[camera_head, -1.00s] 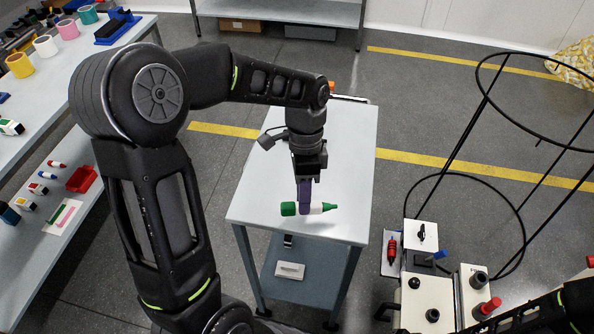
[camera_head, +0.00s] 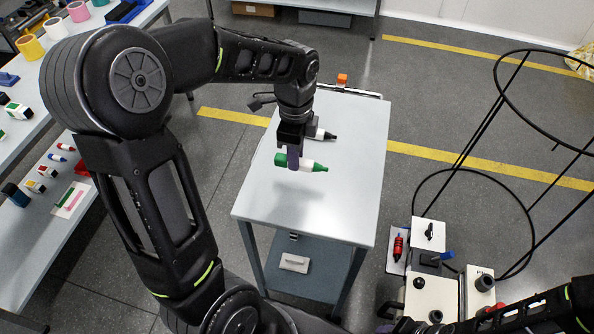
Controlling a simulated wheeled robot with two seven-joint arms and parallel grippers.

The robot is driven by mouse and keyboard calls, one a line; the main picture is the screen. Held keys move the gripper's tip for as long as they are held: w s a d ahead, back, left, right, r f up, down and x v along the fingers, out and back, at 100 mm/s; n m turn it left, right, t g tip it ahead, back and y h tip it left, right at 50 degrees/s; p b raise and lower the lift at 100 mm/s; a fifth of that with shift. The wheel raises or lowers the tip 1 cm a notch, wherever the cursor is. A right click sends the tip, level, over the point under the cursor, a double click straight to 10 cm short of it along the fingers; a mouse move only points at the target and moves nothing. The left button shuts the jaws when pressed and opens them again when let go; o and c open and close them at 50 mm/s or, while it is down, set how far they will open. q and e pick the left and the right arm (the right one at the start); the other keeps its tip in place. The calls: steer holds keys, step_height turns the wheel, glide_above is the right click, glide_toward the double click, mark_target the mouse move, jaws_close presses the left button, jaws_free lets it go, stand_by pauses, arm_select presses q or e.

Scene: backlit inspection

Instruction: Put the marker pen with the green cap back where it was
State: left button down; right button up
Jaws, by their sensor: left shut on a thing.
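The marker pen with the green cap (camera_head: 312,166) has a white body with green at both ends. It lies sideways across my left gripper (camera_head: 294,160), which is shut on its middle from above. The gripper hangs over the grey-white top of a small trolley table (camera_head: 330,195). The pen appears held above the tabletop, though the gap is hard to judge. A second marker with a black tip (camera_head: 325,134) shows behind the gripper, partly hidden by it. My right arm shows at the lower right, but its gripper is not visible.
A black wire frame (camera_head: 447,172) and white control boxes (camera_head: 428,234) stand at right. The tabletop's front is clear.

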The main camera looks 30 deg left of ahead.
arm_select(q)
steer(key=shift+f, duration=0.65)
step_height(320, 180, down, 4)
steer(key=shift+f+p, duration=0.1)
steer(key=shift+p, duration=0.4)
steer(key=shift+f, duration=0.15)
steer(key=shift+f, duration=0.1)
steer(key=c, duration=1.2)
jaws_free()
steer(key=shift+c, duration=0.2)
steer(key=shift+f, duration=0.1)
